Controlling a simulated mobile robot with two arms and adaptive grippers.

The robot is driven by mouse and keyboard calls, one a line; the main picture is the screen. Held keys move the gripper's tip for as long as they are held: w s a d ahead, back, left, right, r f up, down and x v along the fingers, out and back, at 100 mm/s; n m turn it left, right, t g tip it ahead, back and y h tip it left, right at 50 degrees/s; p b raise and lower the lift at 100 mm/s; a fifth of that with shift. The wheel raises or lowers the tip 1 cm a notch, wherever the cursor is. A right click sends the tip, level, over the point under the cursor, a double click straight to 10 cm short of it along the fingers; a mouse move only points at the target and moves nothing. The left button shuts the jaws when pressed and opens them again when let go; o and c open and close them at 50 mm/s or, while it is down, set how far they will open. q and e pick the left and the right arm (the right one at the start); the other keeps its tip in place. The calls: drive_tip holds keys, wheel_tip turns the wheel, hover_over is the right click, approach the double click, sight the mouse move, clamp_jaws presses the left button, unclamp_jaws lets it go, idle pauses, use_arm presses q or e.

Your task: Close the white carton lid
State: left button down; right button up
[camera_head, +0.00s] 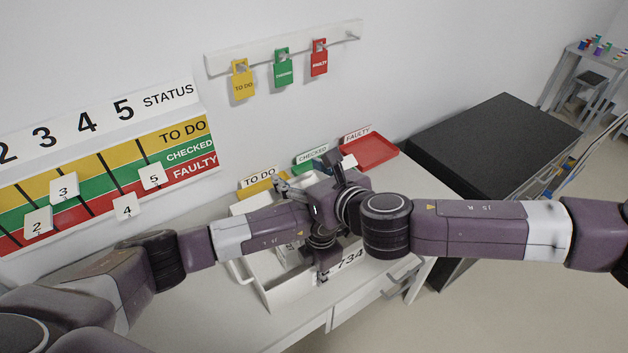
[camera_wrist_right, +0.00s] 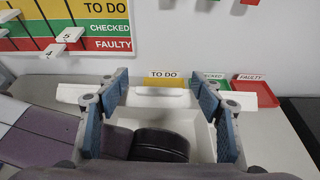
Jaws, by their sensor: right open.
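The white carton (camera_head: 292,293) stands on the white table, its top open and its inside partly hidden by my arms. A white panel at its far side, which looks like the raised lid (camera_head: 243,206), also shows in the right wrist view (camera_wrist_right: 160,101). My right gripper (camera_head: 308,180) is open above the carton, its blue-padded fingers (camera_wrist_right: 160,88) apart with the far panel seen between them. My left gripper (camera_head: 326,266) points down at the carton's front right side, below the right one. Its fingers are mostly hidden, and I cannot tell their state.
Yellow TO DO (camera_head: 262,184), green CHECKED and red FAULTY (camera_head: 372,151) trays line the table's back. A status board (camera_head: 110,175) and hanging tags (camera_head: 281,70) are on the wall. A black-topped cabinet (camera_head: 490,140) stands right. My two arms cross closely over the carton.

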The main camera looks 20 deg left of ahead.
drive_tip(key=v, duration=1.1)
drive_tip(key=shift+d, duration=0.1)
drive_tip(key=shift+c, duration=0.7)
